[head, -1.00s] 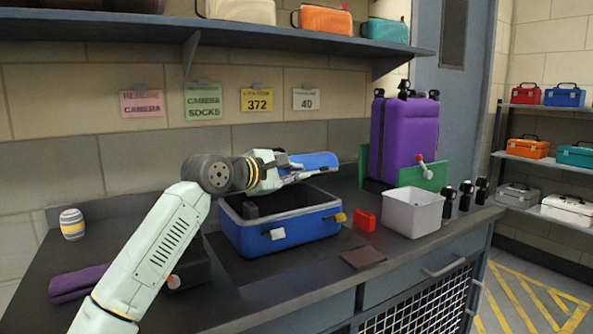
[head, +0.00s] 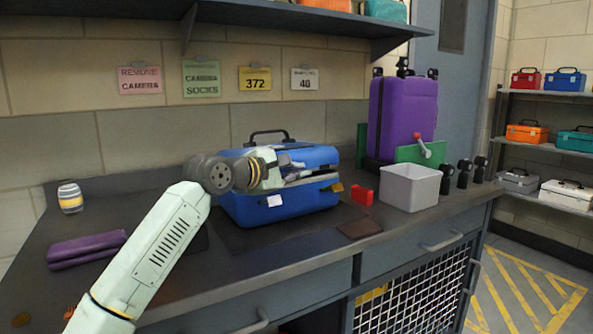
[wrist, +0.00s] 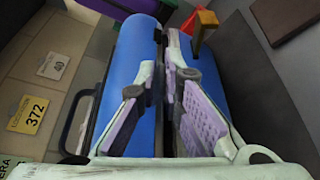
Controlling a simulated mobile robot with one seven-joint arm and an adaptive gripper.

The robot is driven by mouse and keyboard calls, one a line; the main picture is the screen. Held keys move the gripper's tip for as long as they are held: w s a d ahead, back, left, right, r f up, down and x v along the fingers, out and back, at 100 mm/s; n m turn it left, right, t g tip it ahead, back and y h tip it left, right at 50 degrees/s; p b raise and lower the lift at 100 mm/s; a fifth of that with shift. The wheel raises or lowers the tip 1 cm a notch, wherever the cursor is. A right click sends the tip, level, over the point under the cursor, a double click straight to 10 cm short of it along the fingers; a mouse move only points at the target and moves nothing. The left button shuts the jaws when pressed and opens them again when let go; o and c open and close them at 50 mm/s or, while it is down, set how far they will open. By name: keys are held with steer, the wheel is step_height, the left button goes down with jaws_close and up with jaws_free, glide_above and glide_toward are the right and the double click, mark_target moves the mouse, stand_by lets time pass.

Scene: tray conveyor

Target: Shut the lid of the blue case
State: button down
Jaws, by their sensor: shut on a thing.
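The blue case stands on the dark bench in the head view, its base (head: 300,204) facing me. Its lid (head: 312,156) lies low over the base, with a narrow gap at the front and right, and hides the inside. A black handle (head: 270,134) stands up behind the lid. My gripper (head: 306,172) is at the front rim, shut on the lid's edge. In the wrist view the fingers (wrist: 173,62) meet at the seam between the lid (wrist: 133,65) and the base (wrist: 222,75). A yellow latch (wrist: 205,22) sticks up beside them.
A red box (head: 362,195) and a grey bin (head: 409,188) stand right of the case. A purple suitcase (head: 403,117) stands behind the bin. A brown patch (head: 359,228) lies in front.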

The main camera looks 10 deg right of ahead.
steer(key=shift+w+a+f, duration=0.15)
steer(key=shift+a, duration=0.1)
steer(key=c, duration=1.7)
jaws_free()
steer(key=v, duration=1.1)
steer(key=shift+s+a, duration=0.15)
steer(key=shift+s, duration=0.3)
steer(key=shift+r, duration=0.25)
